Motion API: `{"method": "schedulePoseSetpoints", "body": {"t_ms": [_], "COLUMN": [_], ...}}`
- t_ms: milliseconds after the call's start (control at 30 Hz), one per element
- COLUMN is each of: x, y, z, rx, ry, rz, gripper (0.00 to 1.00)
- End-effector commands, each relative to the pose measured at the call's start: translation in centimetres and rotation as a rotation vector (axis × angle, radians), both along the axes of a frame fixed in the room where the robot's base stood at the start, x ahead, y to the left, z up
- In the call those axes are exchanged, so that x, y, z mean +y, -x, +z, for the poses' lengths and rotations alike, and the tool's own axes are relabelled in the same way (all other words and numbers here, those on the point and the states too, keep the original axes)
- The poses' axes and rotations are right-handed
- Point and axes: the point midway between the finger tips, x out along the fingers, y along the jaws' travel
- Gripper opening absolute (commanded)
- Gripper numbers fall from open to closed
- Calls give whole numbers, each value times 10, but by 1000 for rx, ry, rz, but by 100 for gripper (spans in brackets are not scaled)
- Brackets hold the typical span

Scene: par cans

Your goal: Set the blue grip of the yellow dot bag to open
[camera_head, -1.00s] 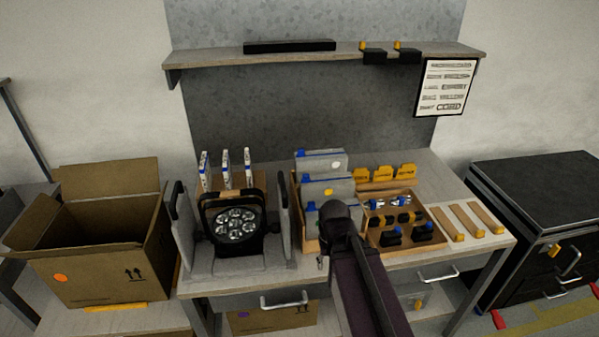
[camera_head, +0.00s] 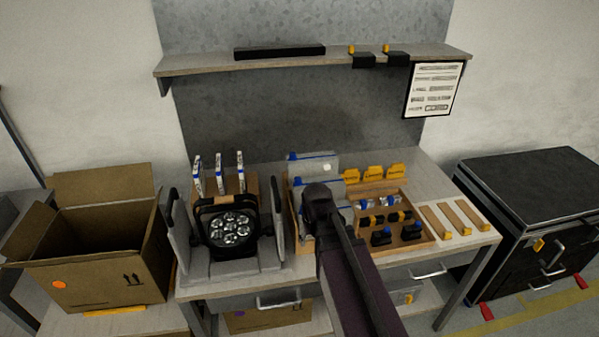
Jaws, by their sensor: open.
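The bags stand in a row in a wooden holder (camera_head: 306,243) on the bench, left of the parts tray. The rear bag (camera_head: 316,163) is grey with a pale dot and a blue strip along its top. In front of it, the yellow dot bag (camera_head: 345,211) is mostly hidden behind my arm, its dot covered. A blue grip (camera_head: 297,181) shows at its upper left; its setting is too small to tell. The dark end of my arm, with my gripper (camera_head: 318,205), is over the bags. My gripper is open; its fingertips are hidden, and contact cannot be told.
A round lamp (camera_head: 230,231) sits in a grey cradle left of the bags. A divided tray (camera_head: 425,233) with small parts stands right. A shelf (camera_head: 300,63) hangs above. An open carton (camera_head: 105,280) is left, a black drawer case (camera_head: 530,180) right.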

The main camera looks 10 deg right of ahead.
Motion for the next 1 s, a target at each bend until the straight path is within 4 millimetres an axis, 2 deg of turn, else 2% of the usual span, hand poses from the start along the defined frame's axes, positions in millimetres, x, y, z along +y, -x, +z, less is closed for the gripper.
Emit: {"method": "schedulePoseSetpoints", "body": {"t_ms": [33,600,800,1000], "x": [0,-1,-1,-2], "y": [-16,-146,-175,-185], "z": [21,140,165,173], "rx": [-17,-232,-284,-305], "ry": [0,-1,-2,-2], "rz": [0,-2,-3,-3], "gripper": [69,69,69,69]}}
